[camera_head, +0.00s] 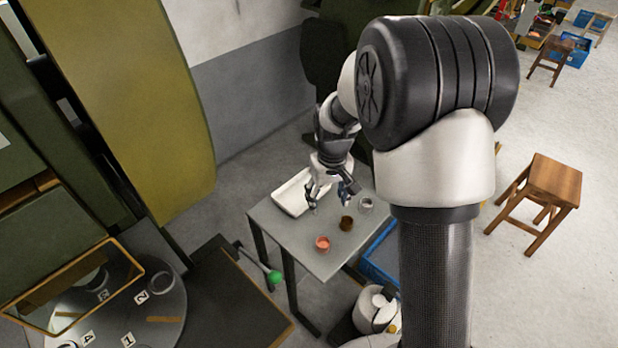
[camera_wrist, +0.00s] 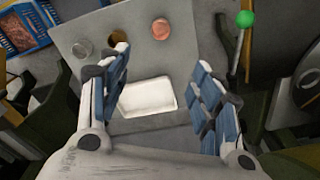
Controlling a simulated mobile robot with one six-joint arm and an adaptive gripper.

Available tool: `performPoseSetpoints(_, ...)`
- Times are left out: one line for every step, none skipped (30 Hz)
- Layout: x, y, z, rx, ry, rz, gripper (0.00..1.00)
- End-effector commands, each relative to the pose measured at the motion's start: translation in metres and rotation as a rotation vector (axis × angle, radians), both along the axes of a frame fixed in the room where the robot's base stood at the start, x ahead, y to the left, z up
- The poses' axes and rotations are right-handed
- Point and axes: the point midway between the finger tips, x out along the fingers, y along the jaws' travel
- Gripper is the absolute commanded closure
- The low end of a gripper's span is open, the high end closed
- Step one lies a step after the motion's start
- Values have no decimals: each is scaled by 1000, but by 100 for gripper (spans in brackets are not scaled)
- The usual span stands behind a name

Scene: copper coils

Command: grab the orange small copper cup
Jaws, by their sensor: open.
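The orange copper cup (camera_head: 322,243) stands on the front part of the grey table (camera_head: 291,236). In the wrist view the orange cup (camera_wrist: 161,28) is near the top middle, beyond the fingertips. My gripper (camera_head: 333,193) is open and empty above the table's back part, behind the cup and apart from it. In the wrist view its two blue-padded fingers (camera_wrist: 163,75) are spread wide, with a white tray between them in the picture.
A brown cup (camera_head: 346,223) and a clear or grey cup (camera_head: 365,204) stand in a row with the orange one. The white tray (camera_head: 288,196) lies at the table's back left. A green ball-topped lever (camera_head: 274,277) is left of the table, and a blue crate (camera_head: 381,255) is right of it.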

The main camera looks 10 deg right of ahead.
Motion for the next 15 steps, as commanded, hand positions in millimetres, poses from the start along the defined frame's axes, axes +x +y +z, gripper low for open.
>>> performPoseSetpoints(5, 0, -17, 0, 23, 5, 41)
performPoseSetpoints(8, 0, -26, 0, 30, 8, 41)
performPoseSetpoints(11, 0, -35, 0, 38, 11, 41)
performPoseSetpoints(12, 0, -42, 1, 45, 13, 41)
performPoseSetpoints(13, -1, -48, 0, 49, 15, 41)
performPoseSetpoints(15, 0, -53, 0, 53, 17, 41)
performPoseSetpoints(15, 0, -58, 0, 56, 18, 41)
performPoseSetpoints(16, -1, -61, 0, 58, 19, 41)
performPoseSetpoints(16, 0, -67, 0, 59, 20, 41)
performPoseSetpoints(16, 0, -72, 0, 61, 21, 41)
performPoseSetpoints(16, 0, -77, 0, 62, 21, 41)
performPoseSetpoints(16, 0, -84, 0, 62, 21, 41)
performPoseSetpoints(16, 0, -90, 0, 63, 21, 41)
performPoseSetpoints(16, 0, -97, 0, 63, 21, 41)
performPoseSetpoints(15, 0, -106, 0, 63, 21, 41)
